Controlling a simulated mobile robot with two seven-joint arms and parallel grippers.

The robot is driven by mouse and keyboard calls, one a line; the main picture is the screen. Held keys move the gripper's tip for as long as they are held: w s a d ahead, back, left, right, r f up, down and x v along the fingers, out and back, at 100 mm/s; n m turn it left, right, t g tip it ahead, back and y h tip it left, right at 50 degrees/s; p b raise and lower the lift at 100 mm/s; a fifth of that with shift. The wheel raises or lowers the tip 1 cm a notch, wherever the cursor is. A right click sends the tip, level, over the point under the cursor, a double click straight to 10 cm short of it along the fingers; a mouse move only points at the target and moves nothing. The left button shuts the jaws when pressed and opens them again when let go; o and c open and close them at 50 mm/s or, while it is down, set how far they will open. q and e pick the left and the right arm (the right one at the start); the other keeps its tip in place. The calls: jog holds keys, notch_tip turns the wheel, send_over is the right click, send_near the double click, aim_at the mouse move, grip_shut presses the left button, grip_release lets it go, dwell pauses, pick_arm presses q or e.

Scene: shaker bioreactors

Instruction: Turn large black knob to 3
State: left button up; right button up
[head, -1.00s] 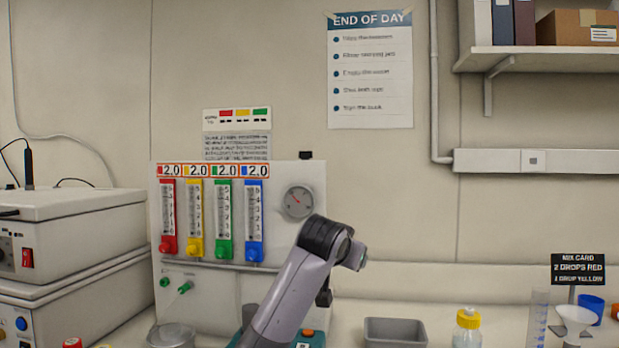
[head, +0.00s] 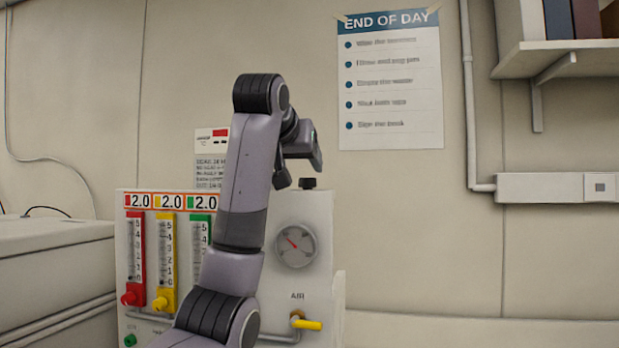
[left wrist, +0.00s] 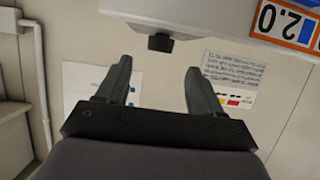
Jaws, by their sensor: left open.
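A black knob (head: 308,183) stands on the top edge of the white gauge panel (head: 318,215). It also shows in the left wrist view (left wrist: 160,42), upside down, beyond the fingertips and a little above the gap between them. My left gripper (head: 282,180) is raised beside the knob, just left of it and level with it or slightly higher in the head view. Its two fingers (left wrist: 158,68) are spread with nothing between them. No number scale shows around the knob, so its setting cannot be read. My right gripper is out of view.
The panel carries red (head: 137,260), yellow (head: 165,265) and green flow tubes, a round gauge (head: 296,244) and a yellow air valve lever (head: 308,324). My left arm hides part of them. A grey-white box unit (head: 50,260) stands left. The wall behind holds a poster (head: 390,85).

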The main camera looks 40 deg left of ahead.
aim_at(306, 183)
pick_arm(q)
jog(key=p+x, duration=0.1)
jog(key=x, duration=0.4)
jog(key=shift+w+a+p, duration=0.15)
jog(key=shift+w+p, duration=0.1)
jog(key=shift+p, duration=0.15)
jog(key=shift+w+a+f, duration=0.3)
jog(key=shift+w+f, duration=0.05)
jog(key=shift+w, duration=0.15)
jog(key=c, duration=1)
